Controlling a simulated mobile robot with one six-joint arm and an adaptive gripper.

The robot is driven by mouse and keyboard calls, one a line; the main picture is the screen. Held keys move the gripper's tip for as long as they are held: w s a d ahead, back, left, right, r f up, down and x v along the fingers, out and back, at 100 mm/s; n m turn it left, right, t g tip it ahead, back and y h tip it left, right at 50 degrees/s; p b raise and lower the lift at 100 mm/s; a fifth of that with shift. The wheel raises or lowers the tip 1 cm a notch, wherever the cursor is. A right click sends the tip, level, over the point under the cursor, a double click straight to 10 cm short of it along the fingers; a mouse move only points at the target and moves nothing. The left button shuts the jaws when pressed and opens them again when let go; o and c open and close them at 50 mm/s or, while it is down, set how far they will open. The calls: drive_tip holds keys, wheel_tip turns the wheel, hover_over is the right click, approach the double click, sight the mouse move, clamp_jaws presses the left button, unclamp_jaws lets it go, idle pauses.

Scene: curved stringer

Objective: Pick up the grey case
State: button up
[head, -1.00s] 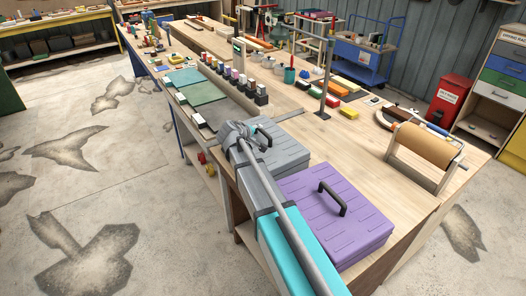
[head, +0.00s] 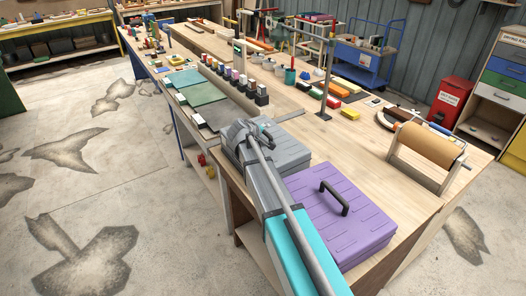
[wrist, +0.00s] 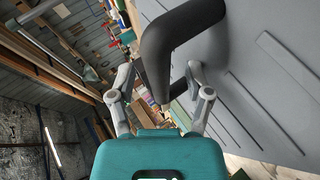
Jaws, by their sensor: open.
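The grey case (head: 290,154) lies flat on the near part of the wooden bench, partly hidden by my arm in the head view. Its ribbed grey lid (wrist: 262,70) fills the right of the wrist view, with a dark arched handle (wrist: 183,28) standing from it. My gripper (head: 264,131) is over the case's left part in the head view. In the wrist view my gripper (wrist: 161,80) is open, and the handle's bar shows between its two fingers. I cannot tell whether the fingers touch the handle.
A purple case (head: 340,222) with a dark handle lies beside the grey case, on the near side. Several small bottles (head: 235,82) stand in a row beyond it. A paper roll on a stand (head: 424,152) is at the right. The bench middle (head: 340,140) is clear.

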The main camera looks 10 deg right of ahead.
clamp_jaws()
idle(0.4)
drive_tip(key=shift+r, duration=0.2)
idle(0.3)
wheel_tip(320, 180, up, 10)
drive_tip(key=p, duration=1)
drive_tip(key=shift+f, duration=0.25)
idle(0.5)
